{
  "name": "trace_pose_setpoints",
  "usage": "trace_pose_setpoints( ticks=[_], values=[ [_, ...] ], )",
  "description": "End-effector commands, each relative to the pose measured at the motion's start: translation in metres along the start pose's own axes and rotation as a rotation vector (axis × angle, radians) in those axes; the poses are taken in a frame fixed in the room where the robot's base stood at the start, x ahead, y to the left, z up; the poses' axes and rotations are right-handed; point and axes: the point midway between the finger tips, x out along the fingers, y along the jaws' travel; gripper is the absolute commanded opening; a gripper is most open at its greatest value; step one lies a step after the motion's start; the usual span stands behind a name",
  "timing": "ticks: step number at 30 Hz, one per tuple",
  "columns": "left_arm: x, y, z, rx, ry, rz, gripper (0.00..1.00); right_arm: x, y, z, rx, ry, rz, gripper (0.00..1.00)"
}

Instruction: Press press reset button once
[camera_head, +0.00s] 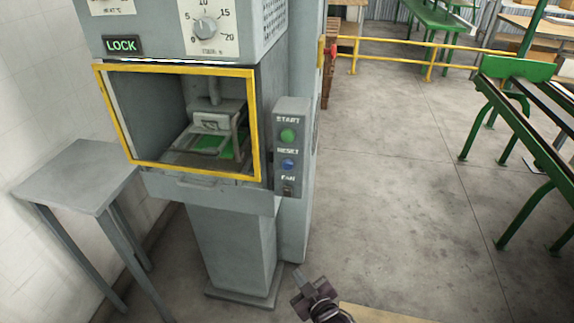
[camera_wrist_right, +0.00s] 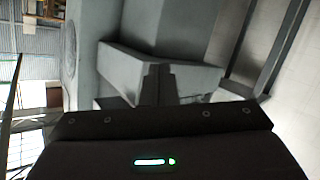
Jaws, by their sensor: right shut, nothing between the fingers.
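The reset button (camera_head: 288,164) is a blue round button on the grey control box at the right side of the machine, under the label RESET. A green start button (camera_head: 287,135) sits above it and a small fan switch (camera_head: 287,188) below it. My right gripper (camera_head: 299,275) is low at the bottom of the head view, well below the control box and apart from it. Its fingers are shut and empty; they also show in the right wrist view (camera_wrist_right: 158,75), in front of grey machine surfaces. The reset button cannot be made out in the wrist view. My left gripper is not in view.
The machine has a yellow-framed opening (camera_head: 256,130) and a timer dial (camera_head: 206,29). A grey side table (camera_head: 75,178) stands at left. Green roller benches (camera_head: 515,68) and yellow railings (camera_head: 400,60) are at right. The floor (camera_head: 400,200) between is clear.

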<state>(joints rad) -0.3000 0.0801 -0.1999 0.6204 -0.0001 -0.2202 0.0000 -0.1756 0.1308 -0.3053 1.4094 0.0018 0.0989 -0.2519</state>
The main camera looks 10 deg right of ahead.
Motion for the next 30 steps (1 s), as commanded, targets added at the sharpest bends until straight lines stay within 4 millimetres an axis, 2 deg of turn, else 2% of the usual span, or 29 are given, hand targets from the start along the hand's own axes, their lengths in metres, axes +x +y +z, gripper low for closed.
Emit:
trace_pose_setpoints(
  ticks=[1,9,12,15,18,21,30],
  values=[
    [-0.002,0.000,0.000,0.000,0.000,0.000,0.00,0.003,0.006,-0.027,-0.015,0.055,0.010,0.00],
    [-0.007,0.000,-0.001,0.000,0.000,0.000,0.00,-0.001,0.033,-0.156,-0.090,0.329,0.070,0.00],
    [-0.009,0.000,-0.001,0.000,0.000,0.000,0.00,-0.009,0.040,-0.197,-0.113,0.416,0.091,0.00],
    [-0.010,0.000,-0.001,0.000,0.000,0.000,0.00,-0.017,0.046,-0.228,-0.131,0.485,0.109,0.00],
    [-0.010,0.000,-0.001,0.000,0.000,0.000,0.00,-0.023,0.049,-0.248,-0.142,0.530,0.122,0.00],
    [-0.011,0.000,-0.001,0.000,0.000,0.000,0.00,-0.027,0.051,-0.259,-0.148,0.555,0.128,0.00],
    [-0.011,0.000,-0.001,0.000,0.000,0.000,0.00,-0.028,0.051,-0.263,-0.150,0.564,0.131,0.00]
  ],
)
